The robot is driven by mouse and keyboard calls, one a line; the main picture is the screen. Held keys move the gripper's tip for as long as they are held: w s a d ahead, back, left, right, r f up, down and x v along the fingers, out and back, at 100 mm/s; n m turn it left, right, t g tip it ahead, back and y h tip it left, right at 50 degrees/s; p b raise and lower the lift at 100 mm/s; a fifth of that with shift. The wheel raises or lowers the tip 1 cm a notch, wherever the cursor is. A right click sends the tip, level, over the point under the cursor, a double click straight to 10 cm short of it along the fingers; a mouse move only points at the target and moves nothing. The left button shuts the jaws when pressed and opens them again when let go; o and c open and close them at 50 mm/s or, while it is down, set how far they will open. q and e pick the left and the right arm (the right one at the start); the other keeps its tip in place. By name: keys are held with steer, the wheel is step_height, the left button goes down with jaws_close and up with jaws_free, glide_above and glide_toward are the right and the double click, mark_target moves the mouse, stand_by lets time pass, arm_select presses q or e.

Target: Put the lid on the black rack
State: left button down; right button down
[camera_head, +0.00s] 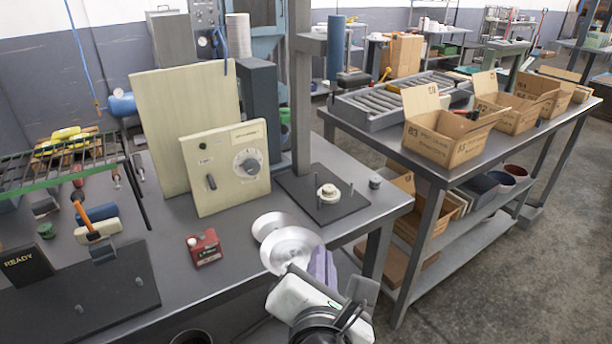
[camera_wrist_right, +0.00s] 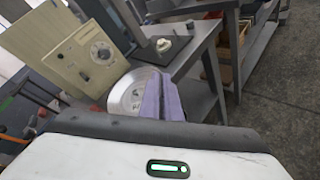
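A round silver metal lid (camera_head: 291,250) is tilted over the front edge of the workbench; it also shows in the right wrist view (camera_wrist_right: 128,92). My right gripper (camera_head: 322,268) has its purple fingers (camera_wrist_right: 163,97) close together at the lid's rim and appears shut on it. A second silver disc (camera_head: 270,224) shows partly behind the lid. A black plate with upright pegs (camera_head: 110,285) lies at the bench's left front; a black square base with pins (camera_head: 345,207) stands at its right end. I cannot tell which is the black rack. My left gripper is out of view.
A beige control panel (camera_head: 225,165) stands on the bench. A small red box (camera_head: 205,249) lies in front of it. A black READY sign (camera_head: 25,265) is at the left. A second table (camera_head: 400,150) with cardboard boxes stands to the right.

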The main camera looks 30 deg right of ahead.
steer(key=w+d+r+m+g+h, duration=0.2)
steer(key=w+d+m+g, duration=0.1)
steer(key=w+d, duration=0.5)
steer(key=w+d+r+m+g+h, duration=0.2)
steer(key=w+d+m+g+h, duration=0.1)
steer(key=w+d, duration=0.6)
steer(key=w, duration=0.3)
steer(key=shift+w+r+m+h, duration=0.25)
steer(key=shift+m+h, duration=0.05)
step_height(320, 180, down, 10)
steer(key=shift+r, duration=0.2)
steer(key=shift+f, duration=0.1)
steer(key=c, duration=2)
jaws_free()
steer(key=shift+f, duration=0.1)
